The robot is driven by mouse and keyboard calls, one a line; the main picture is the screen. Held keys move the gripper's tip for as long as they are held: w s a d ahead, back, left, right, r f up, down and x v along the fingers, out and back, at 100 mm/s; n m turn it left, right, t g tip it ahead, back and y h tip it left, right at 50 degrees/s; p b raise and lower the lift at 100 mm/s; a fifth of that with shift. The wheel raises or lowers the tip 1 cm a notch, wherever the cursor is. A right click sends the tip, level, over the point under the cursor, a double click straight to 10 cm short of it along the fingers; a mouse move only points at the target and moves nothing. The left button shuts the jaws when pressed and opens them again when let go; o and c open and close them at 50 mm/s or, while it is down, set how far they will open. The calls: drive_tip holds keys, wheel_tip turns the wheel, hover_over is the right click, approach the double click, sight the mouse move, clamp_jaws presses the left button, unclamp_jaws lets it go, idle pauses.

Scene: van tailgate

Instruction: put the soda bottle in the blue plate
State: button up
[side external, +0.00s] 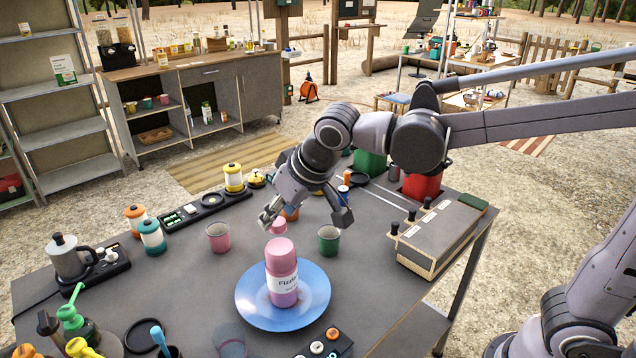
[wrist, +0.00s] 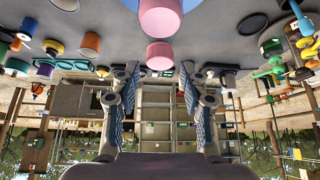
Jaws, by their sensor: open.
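The soda bottle (side external: 283,285) is pink with a white label and stands upright on the blue plate (side external: 252,308). Its small pink cap (side external: 278,227) shows above the body, with a gap that looks like a clear neck. My gripper (side external: 306,215) is open above and behind the bottle, with its fingers apart and nothing held. In the wrist view, the ribbed cap (wrist: 160,55) lies ahead of the space between the open fingertips (wrist: 160,75), and the pink body (wrist: 160,17) is at the top edge. I see no contact between fingers and bottle.
A pink cup (side external: 219,238) and a green cup (side external: 329,240) stand behind the plate on the grey table. A box with knobs (side external: 440,237) is at right. Pump bottles (side external: 75,322) crowd the front left. A dark button panel (side external: 325,345) lies near the plate's front.

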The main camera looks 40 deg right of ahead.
drive_tip(key=s+d+f, duration=0.2)
drive_tip(key=s+d, duration=0.5)
drive_tip(key=s+d+f+m, duration=0.1)
drive_tip(key=s+d+f, duration=0.2)
drive_tip(key=s+d, duration=0.4)
drive_tip(key=shift+s+d+f+t+h, duration=0.25)
drive_tip(key=shift+d+f+t+h, duration=0.1)
drive_tip(key=shift+d+t, duration=0.1)
